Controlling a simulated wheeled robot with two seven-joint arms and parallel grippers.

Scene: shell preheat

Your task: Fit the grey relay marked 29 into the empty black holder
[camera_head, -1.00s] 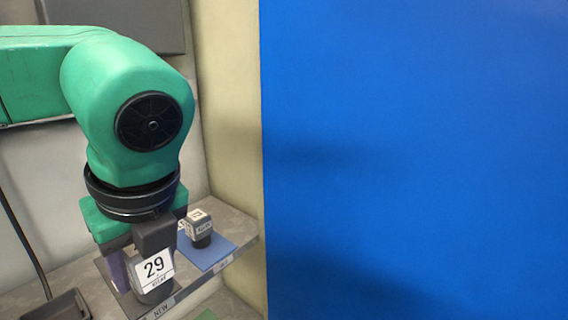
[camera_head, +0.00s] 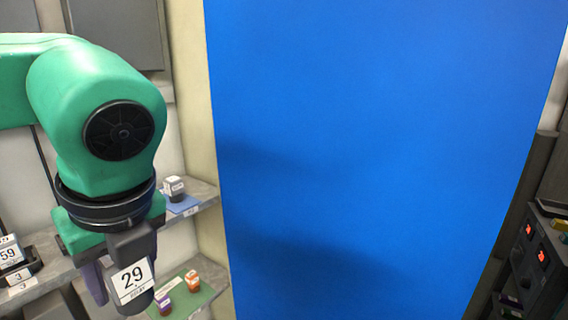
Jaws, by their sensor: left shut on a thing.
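The grey relay marked 29 (camera_head: 131,280) hangs upright, slightly tilted, at the lower left, with its white label facing me. My left gripper (camera_head: 112,240) is shut on it from above; the green arm hides part of the hold. The relay is held in front of the shelf. A black holder (camera_head: 22,269) with a label 3 stands on the shelf at the far left and has a relay marked 59 (camera_head: 10,253) in it. I cannot make out an empty black holder. My right gripper is not in view.
A small relay (camera_head: 174,186) stands on a blue mat (camera_head: 184,206) on the upper shelf. A lower shelf has a green mat (camera_head: 205,296) with an orange-brown and a purple item. A large blue panel (camera_head: 370,150) fills the middle. Dark equipment with red displays (camera_head: 535,250) stands at the right.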

